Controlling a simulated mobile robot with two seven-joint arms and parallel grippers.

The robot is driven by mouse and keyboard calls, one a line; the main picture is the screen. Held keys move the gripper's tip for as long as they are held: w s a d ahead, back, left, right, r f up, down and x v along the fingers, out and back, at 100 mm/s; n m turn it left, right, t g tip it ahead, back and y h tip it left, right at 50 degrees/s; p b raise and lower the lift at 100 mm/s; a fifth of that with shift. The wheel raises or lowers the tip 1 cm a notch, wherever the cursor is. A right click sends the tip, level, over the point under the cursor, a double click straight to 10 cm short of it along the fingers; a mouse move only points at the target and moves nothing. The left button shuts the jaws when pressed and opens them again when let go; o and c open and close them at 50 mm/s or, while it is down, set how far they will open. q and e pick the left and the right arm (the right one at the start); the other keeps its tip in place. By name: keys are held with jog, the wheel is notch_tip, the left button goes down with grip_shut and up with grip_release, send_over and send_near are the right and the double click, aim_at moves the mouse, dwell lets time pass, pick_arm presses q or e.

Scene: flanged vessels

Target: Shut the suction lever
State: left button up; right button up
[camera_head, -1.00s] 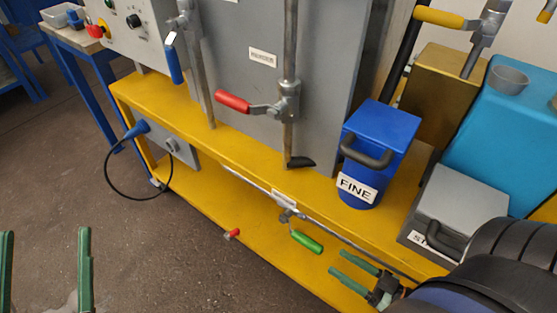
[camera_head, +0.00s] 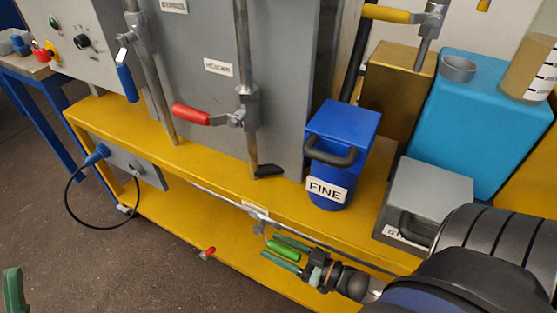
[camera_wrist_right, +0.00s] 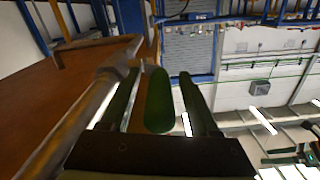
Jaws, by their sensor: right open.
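A green lever handle (camera_head: 284,251) hangs by the thin pipe below the yellow shelf edge, under a small label I cannot read; which lever is the suction one cannot be read here. My right gripper (camera_head: 270,245) is open, with its green fingers on either side of this handle. In the right wrist view the green handle (camera_wrist_right: 159,100) lies between the two fingers, with gaps on both sides. One finger of my left gripper (camera_head: 14,290) shows at the lower left edge; its other finger is out of view.
A red lever (camera_head: 192,115), a blue lever (camera_head: 126,82) and a yellow lever (camera_head: 388,14) sit on pipes above. A blue FINE canister (camera_head: 340,150) and a grey box (camera_head: 430,195) stand on the shelf. A small red handle (camera_head: 208,252) is low down. The floor at left is clear.

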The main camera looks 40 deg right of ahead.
grip_shut()
dwell(0.4)
dwell(0.9)
